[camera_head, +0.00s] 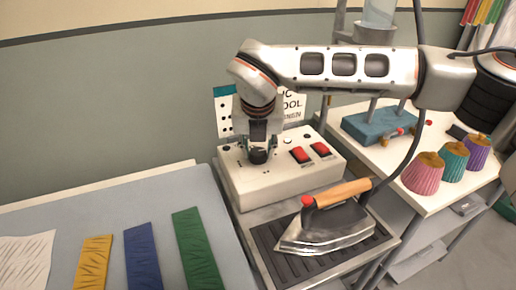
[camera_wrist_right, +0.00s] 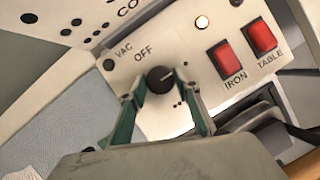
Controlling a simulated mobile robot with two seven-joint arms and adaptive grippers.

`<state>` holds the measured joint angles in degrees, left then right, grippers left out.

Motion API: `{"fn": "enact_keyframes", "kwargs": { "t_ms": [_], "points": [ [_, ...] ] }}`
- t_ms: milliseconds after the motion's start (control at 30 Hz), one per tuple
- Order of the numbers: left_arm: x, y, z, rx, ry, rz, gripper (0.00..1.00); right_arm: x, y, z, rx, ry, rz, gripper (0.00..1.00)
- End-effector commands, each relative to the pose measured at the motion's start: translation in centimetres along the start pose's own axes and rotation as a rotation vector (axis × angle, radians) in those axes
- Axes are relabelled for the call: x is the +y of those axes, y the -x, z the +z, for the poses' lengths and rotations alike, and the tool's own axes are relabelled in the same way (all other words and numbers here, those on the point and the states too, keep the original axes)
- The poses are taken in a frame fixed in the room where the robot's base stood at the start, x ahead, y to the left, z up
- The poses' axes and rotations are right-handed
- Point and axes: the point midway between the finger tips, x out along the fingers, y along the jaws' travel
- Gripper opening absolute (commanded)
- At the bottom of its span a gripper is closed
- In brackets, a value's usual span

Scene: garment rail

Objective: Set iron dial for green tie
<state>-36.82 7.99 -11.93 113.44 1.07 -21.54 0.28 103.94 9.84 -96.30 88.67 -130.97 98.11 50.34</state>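The green tie (camera_head: 197,250) lies flat on the grey board, right of a blue tie (camera_head: 142,257) and a yellow tie (camera_head: 94,262). The black round dial (camera_head: 258,156) is on the white control box (camera_head: 262,190); it also shows in the wrist view (camera_wrist_right: 160,79), with OFF printed at its upper left and small dots at its lower right. My right gripper (camera_head: 259,147) points down at the dial. In the wrist view its fingers (camera_wrist_right: 161,77) stand either side of the dial, with narrow gaps. My left gripper is not in view.
The iron (camera_head: 325,226) rests on a dark ribbed pad in front of the box. Red IRON (camera_wrist_right: 230,61) and TABLE (camera_wrist_right: 262,36) switches sit right of the dial, near a lit lamp (camera_wrist_right: 202,22). A dotted card (camera_head: 224,112) stands behind. Thread cones (camera_head: 453,161) are at right.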

Motion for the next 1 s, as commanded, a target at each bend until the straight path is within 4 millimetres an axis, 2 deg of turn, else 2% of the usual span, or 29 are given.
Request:
{"fn": "enact_keyframes", "kwargs": {
  "t_ms": [467, 567, 1000],
  "points": [
    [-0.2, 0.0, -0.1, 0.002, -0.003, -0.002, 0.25, 0.0, 0.5, 0.1, -0.002, 0.001, 0.001, 0.48],
    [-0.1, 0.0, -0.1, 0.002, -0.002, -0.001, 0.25, 0.0, 1.6, 0.1, -0.003, 0.002, 0.002, 0.48],
    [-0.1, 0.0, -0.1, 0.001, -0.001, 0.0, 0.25, 0.0, 9.9, 0.1, -0.002, 0.0, 0.0, 0.48]
  ]
}}
